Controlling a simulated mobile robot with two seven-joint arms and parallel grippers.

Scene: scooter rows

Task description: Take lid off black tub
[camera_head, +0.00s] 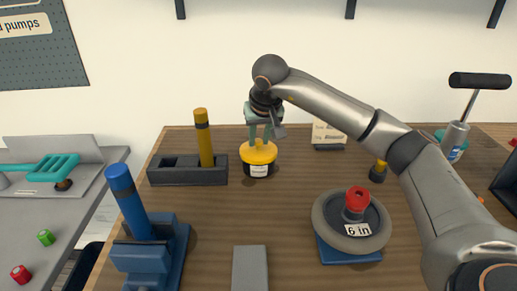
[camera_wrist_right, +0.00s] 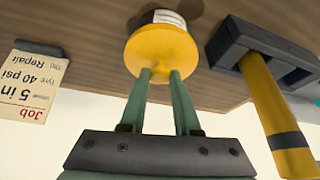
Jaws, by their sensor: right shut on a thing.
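The black tub (camera_head: 258,171) with a white label stands on the wooden bench, towards its back. Its yellow lid (camera_head: 258,153) sits on top of it. My right gripper (camera_head: 258,139) points down from above, its green fingers closed on the top of the lid. There, only a small part of the tub (camera_wrist_right: 165,17) shows past the lid. My left gripper is not in view.
A dark holder (camera_head: 185,170) with a yellow-handled tool (camera_head: 204,137) stands left of the tub. A job card (camera_head: 328,135) is behind right. A wheel (camera_head: 351,222) with a red knob and a blue device (camera_head: 150,240) sit nearer. Bare wood lies in front of the tub.

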